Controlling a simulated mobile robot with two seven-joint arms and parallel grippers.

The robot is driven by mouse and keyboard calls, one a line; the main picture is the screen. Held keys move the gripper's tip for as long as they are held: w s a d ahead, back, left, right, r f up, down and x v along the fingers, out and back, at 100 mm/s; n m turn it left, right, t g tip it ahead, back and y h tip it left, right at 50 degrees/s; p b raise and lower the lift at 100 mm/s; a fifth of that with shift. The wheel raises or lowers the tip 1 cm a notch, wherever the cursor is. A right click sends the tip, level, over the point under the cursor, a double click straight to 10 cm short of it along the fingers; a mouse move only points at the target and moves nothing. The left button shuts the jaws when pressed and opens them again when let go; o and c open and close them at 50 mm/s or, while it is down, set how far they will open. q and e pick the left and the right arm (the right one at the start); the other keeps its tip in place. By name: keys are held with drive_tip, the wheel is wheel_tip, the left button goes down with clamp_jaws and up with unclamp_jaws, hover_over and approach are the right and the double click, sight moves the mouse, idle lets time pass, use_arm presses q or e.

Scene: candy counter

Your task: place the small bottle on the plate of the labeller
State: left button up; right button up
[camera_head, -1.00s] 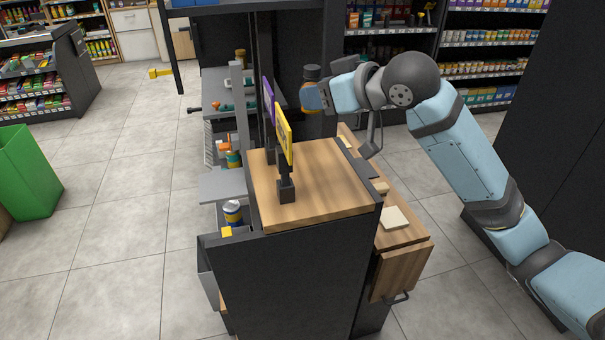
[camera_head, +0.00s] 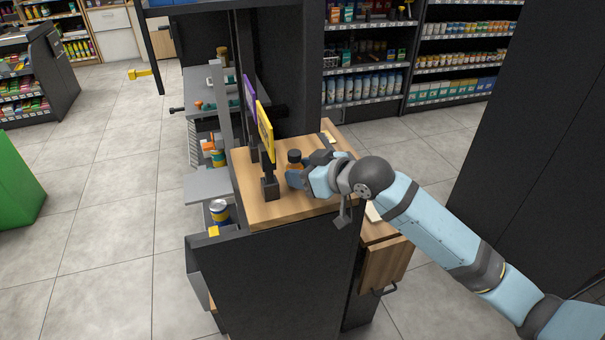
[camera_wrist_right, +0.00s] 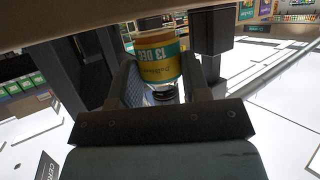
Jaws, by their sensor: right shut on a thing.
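The small bottle (camera_head: 294,158) is brown with a black cap and upright. My right gripper (camera_head: 298,178) is shut on it, just above or on the wooden top, beside the yellow sign; I cannot tell whether it touches the wood. In the right wrist view the bottle (camera_wrist_right: 158,68) shows upside down between the fingers (camera_wrist_right: 170,75), with a yellow and teal label reading "13 DEC". A grey plate (camera_head: 205,188) juts out left of the wooden top; I cannot tell whether it is the labeller's plate. My left gripper is not in view.
The yellow sign (camera_head: 265,132) and purple sign (camera_head: 250,105) stand on the wooden top (camera_head: 285,210). A dark column (camera_head: 275,65) rises behind.

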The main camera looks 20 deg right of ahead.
drive_tip(key=shift+f, duration=0.4)
drive_tip(key=shift+f, duration=0.15)
drive_tip(key=o, duration=1)
drive_tip(key=shift+c, duration=0.2)
